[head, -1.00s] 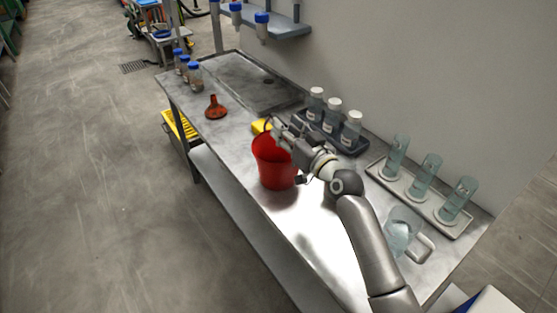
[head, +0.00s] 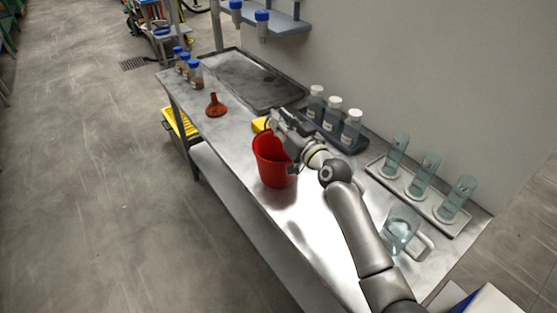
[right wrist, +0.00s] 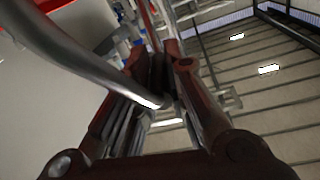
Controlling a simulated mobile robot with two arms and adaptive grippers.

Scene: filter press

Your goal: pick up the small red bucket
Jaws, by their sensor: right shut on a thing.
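The small red bucket (head: 268,165) is upright at the middle of the metal bench in the head view. I cannot tell whether its bottom touches the bench or hangs slightly above it. My right gripper (head: 277,121) is at the bucket's rim, on the side toward the wall. In the right wrist view, a grey metal bar, the bucket's handle (right wrist: 85,62), runs between the fingers of the right gripper (right wrist: 165,85), which are shut on it. A bit of red shows at the top left there. My left gripper is not in view.
On the bench (head: 235,140) are an orange-red funnel (head: 215,105), a yellow object (head: 260,124) behind the bucket, a dark rack of white-capped bottles (head: 333,112), a tray of glass cylinders (head: 425,178) and a glass jug (head: 400,230). The bench front is mostly clear.

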